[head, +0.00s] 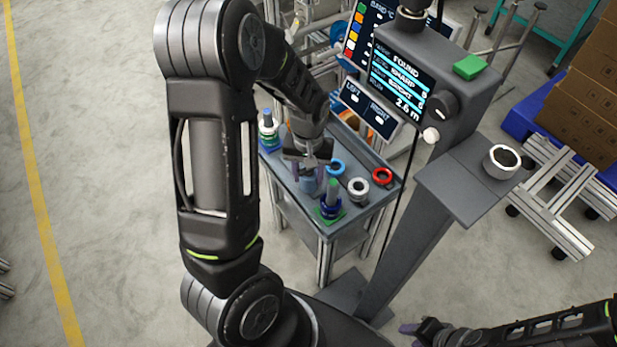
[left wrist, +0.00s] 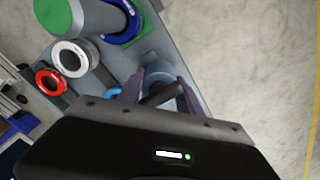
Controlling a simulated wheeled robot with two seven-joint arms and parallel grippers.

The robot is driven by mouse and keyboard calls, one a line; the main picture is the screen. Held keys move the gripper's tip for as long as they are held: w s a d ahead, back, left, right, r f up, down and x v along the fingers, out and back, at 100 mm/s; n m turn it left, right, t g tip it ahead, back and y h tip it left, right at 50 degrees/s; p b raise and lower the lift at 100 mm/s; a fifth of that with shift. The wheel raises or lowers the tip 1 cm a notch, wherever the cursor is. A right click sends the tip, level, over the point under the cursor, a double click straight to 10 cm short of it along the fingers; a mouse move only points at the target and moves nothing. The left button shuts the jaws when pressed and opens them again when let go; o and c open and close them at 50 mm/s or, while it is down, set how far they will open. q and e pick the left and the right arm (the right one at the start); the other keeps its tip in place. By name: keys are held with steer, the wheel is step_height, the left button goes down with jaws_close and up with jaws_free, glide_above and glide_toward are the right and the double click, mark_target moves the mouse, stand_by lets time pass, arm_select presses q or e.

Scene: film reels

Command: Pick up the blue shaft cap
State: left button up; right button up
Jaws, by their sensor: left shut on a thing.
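My left gripper (head: 308,165) is over the grey cart top, pointing down, with its fingers closed in. It also shows in the left wrist view (left wrist: 158,92), where a dark bar lies between the purple fingers. A pale blue round piece, which looks like the blue shaft cap (left wrist: 160,76), sits at the fingertips. In the head view it shows just below the gripper, partly hidden by the fingers. I cannot tell whether it is clear of the surface. My right gripper (head: 408,329) is at the bottom right, away from the cart; its opening is unclear.
On the cart (head: 282,180), a green-topped post (head: 332,188) stands on a green base, near a white ring (head: 358,188), a red ring (head: 382,176) and a blue ring (head: 336,166). A blue-topped post (head: 267,120) stands at the back left. A grey column with screens (head: 402,80) rises close right.

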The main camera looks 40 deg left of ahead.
arm_select(q)
jaws_close()
stand_by(0.3)
step_height(320, 180, up, 10)
steer(key=shift+r+p, duration=0.1)
steer(key=shift+p, duration=0.9)
